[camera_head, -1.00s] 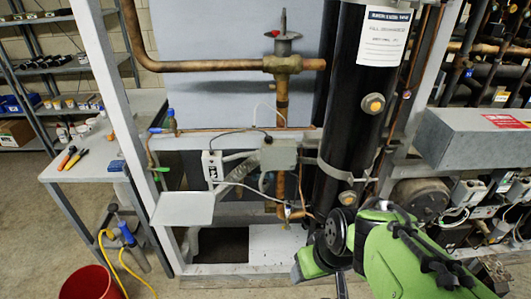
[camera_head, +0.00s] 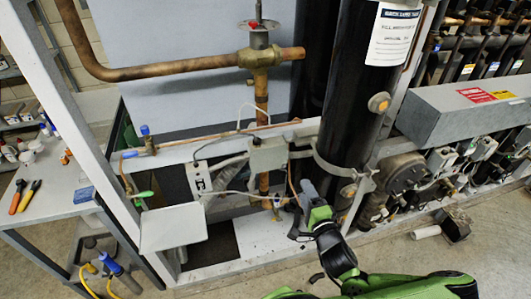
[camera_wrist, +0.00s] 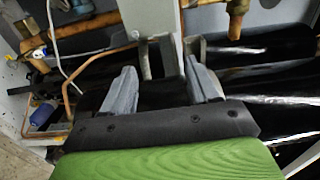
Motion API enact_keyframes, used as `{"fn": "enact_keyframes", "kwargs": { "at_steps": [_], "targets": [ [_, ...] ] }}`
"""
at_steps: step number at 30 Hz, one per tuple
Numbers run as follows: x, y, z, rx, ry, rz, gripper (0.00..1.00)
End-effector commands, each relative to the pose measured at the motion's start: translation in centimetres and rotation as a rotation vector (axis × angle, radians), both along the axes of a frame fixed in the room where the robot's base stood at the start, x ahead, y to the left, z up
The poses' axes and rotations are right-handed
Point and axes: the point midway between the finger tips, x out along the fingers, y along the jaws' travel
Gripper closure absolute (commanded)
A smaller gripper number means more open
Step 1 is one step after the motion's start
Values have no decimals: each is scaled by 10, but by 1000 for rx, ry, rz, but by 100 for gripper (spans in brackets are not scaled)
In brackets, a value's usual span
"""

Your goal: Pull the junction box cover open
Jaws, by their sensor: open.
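A small grey junction box (camera_head: 268,155) is fixed to the white cross rail, left of the black cylinder. Its cover appears shut, though its edges are too small to make out. My gripper (camera_head: 304,196) is below and right of the box, beside the cylinder's foot, and apart from the box in the picture. In the wrist view my gripper (camera_wrist: 163,82) shows two grey fingers spread wide with nothing gripped. A grey upright piece, perhaps part of the box, lies beyond the gap between them; I cannot tell whether it is the cover.
The black cylinder (camera_head: 352,95) stands close beside my gripper. A white switch box (camera_head: 198,178) and a flat grey plate (camera_head: 173,228) are to the left. Copper pipes (camera_head: 170,70) run above and behind. A long grey housing (camera_head: 460,112) is at right. Open floor lies in front.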

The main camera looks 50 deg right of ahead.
Motion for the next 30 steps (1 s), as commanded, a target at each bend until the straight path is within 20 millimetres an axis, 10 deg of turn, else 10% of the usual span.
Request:
{"fn": "enact_keyframes", "kwargs": {
  "at_steps": [30],
  "targets": [
    [98,-59,4,-2,-5,-2,40]
  ]
}}
